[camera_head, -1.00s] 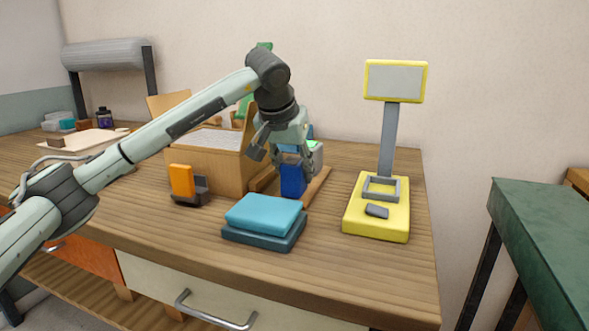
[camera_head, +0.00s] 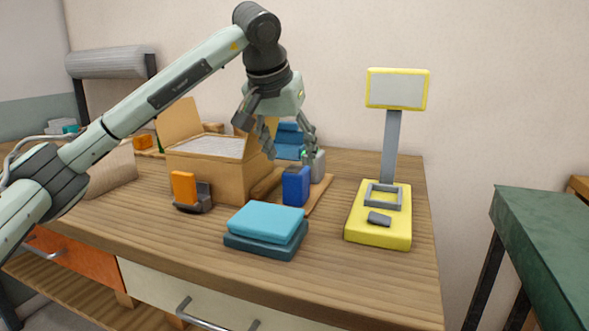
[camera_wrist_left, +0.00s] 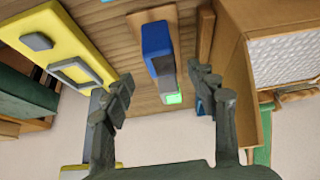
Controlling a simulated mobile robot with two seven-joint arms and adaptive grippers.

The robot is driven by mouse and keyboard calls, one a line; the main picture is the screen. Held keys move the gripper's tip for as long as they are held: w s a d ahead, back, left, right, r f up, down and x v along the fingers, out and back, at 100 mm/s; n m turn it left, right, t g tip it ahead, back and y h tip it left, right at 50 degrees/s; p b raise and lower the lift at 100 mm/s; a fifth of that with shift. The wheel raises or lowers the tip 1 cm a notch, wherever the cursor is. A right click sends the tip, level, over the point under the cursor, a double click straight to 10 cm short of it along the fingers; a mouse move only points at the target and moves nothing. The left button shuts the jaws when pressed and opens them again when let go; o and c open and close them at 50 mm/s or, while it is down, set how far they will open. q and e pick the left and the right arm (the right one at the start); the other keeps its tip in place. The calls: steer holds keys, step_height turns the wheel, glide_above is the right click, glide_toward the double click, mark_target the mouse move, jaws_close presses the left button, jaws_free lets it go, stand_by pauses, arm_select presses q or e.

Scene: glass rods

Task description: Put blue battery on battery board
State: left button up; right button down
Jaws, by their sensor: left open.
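The blue battery (camera_head: 296,186) stands upright on the brown wooden battery board (camera_head: 321,196), in front of a grey battery (camera_head: 318,166). In the left wrist view the blue battery (camera_wrist_left: 157,40) lies beyond the fingertips, with the grey battery and its green end (camera_wrist_left: 169,90) nearer. My left gripper (camera_head: 290,154) is above the blue battery with its fingers spread and nothing between them. The fingers also show apart in the left wrist view (camera_wrist_left: 160,76). My right gripper is not in view.
An open cardboard box (camera_head: 205,168) stands left of the board. A teal folded stack (camera_head: 266,226) lies in front. An orange block in a dark holder (camera_head: 185,188) is further left. A yellow scale (camera_head: 378,232) stands right. Bare tabletop lies between board and scale.

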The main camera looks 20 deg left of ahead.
arm_select(q)
steer(key=v, duration=0.4)
steer(key=shift+s, duration=0.1)
stand_by(1.0)
